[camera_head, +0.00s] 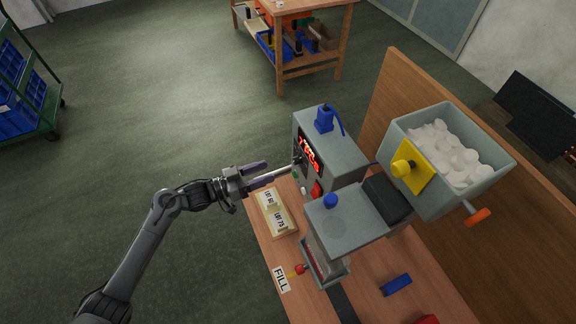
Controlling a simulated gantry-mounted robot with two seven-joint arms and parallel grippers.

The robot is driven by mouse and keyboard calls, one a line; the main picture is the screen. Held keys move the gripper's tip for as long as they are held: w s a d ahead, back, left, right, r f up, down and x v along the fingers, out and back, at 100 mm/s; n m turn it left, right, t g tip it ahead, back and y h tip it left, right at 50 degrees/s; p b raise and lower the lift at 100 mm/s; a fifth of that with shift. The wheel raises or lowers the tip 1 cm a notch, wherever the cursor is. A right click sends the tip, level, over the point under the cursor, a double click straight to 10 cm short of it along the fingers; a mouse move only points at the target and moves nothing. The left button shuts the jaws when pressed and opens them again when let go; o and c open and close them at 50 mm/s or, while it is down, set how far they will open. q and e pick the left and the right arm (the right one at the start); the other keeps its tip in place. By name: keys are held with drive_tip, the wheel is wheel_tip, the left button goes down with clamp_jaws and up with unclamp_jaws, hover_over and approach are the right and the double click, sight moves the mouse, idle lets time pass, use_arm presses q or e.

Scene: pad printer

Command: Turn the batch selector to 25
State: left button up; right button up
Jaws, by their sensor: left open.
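The grey control box (345,157) of the pad printer stands at the back of the wooden bench. Its left-facing panel has a lit red display (311,155). A small dark knob (298,160), perhaps the batch selector, sits beside the display; its setting is too small to read. My left gripper (277,167) comes in from the left, open, its fingers pointing at this panel. A pale slim bar reaches from the gripper to the panel near the knob; I cannot tell whether it touches. My right gripper is not in view.
A grey hopper (405,122) of white pieces stands at the right, with a yellow plate and orange handle (478,216). A FILL label (281,279) and a blue block (396,284) lie nearer. Open floor is at left.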

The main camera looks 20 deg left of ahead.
sight(297, 160)
use_arm(q)
drive_tip(key=b+x, duration=0.1)
drive_tip(key=x, duration=0.7)
drive_tip(key=shift+w+d, duration=0.2)
drive_tip(key=shift+f, duration=0.1)
drive_tip(key=shift+c, duration=0.2)
clamp_jaws()
